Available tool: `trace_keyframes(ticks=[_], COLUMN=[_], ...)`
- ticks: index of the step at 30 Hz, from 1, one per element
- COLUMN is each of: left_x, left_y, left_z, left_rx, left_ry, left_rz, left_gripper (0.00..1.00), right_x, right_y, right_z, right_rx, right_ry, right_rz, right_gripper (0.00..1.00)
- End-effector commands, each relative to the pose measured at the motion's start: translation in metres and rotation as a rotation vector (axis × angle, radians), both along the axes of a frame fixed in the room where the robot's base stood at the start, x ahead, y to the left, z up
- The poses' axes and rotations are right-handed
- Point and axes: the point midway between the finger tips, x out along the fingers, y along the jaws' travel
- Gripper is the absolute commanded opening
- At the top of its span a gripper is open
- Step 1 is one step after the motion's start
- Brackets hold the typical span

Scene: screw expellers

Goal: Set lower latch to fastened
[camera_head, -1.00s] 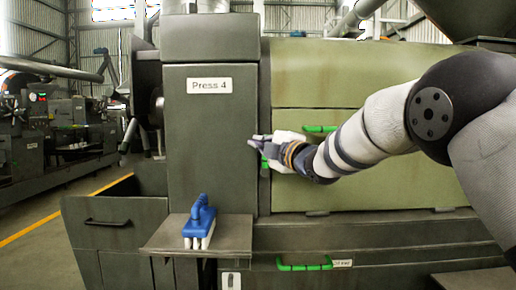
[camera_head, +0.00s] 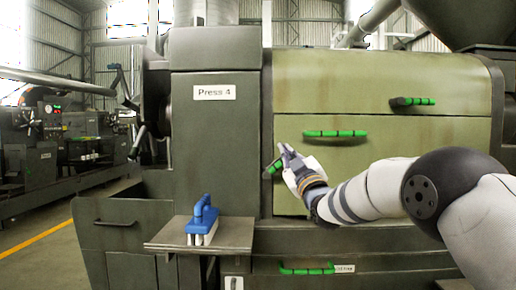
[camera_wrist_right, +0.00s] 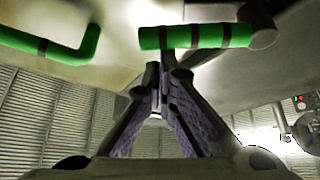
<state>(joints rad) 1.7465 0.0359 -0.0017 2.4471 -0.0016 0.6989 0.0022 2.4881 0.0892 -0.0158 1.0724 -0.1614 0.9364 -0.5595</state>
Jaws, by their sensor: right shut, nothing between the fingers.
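The lower latch (camera_head: 273,168) is a short green handle at the left edge of the green press panel. It looks tilted, its left end lower, and is partly covered by my gripper. My right gripper (camera_head: 284,149) is shut and empty, with its tips just above and beside the latch in the head view. In the right wrist view the green latch handle (camera_wrist_right: 205,36), with dark bands, lies across the picture just beyond my shut fingertips (camera_wrist_right: 165,72). I cannot tell whether they touch. My left gripper is not in view.
A second green latch (camera_head: 412,101) sits at the upper right of the panel. A long green handle (camera_head: 335,133) is right of my gripper and a green drawer handle (camera_head: 306,269) is below. A blue brush (camera_head: 202,218) stands on a grey shelf (camera_head: 165,238) at lower left.

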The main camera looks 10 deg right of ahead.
Motion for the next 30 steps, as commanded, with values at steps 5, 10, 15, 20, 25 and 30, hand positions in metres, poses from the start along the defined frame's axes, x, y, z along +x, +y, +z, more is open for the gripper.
trace_keyframes(ticks=[5, 10, 15, 20, 25, 30], left_x=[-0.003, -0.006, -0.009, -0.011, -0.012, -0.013], left_y=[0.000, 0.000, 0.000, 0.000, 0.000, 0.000], left_z=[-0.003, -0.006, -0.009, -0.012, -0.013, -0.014], left_rx=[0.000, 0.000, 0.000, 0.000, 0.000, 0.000], left_ry=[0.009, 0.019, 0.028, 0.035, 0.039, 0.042], left_rz=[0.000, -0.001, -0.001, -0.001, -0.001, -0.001], left_gripper=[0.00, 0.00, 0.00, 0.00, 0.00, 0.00], right_x=[-0.002, -0.004, -0.006, -0.006, -0.007, -0.008], right_y=[-0.010, -0.017, -0.022, -0.025, -0.026, -0.027], right_z=[-0.014, -0.025, -0.034, -0.041, -0.046, -0.048], right_rx=[0.160, 0.305, 0.429, 0.518, 0.582, 0.617], right_ry=[-0.041, -0.081, -0.118, -0.144, -0.163, -0.176], right_rz=[-0.001, -0.001, 0.000, 0.001, 0.001, 0.001], right_gripper=[0.00, 0.00, 0.00, 0.00, 0.00, 0.00])
